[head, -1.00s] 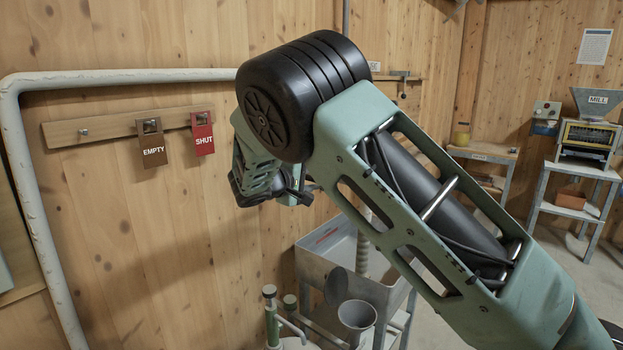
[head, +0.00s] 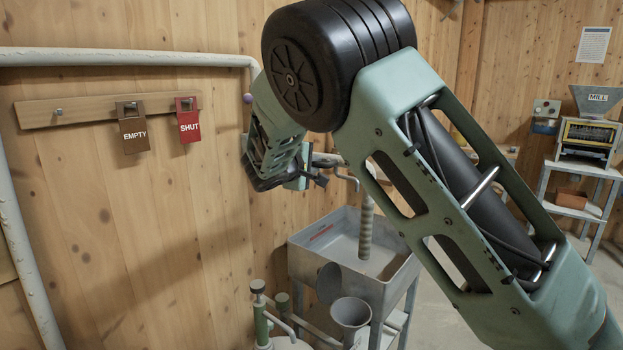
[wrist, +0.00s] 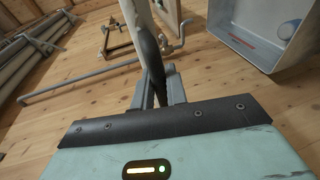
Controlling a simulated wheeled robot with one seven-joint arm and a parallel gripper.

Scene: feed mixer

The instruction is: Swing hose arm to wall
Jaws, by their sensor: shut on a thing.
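In the head view my gripper (head: 318,180) is beyond my raised forearm, above the grey basin's left side. Its fingertips are small and partly hidden there. In the wrist view my gripper (wrist: 160,88) is shut around a dark upright piece, with a thin grey pipe, seemingly the hose arm (wrist: 80,78), running across just behind the jaws. In the head view a bent metal rod (head: 345,176) shows right of the gripper, and a ribbed hose (head: 366,225) hangs down into the basin. The exact grip contact is hidden.
A pale pipe (head: 120,57) runs along the wood wall above the EMPTY (head: 134,140) and SHUT (head: 189,125) tags. A mill (head: 590,132) stands at the right.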

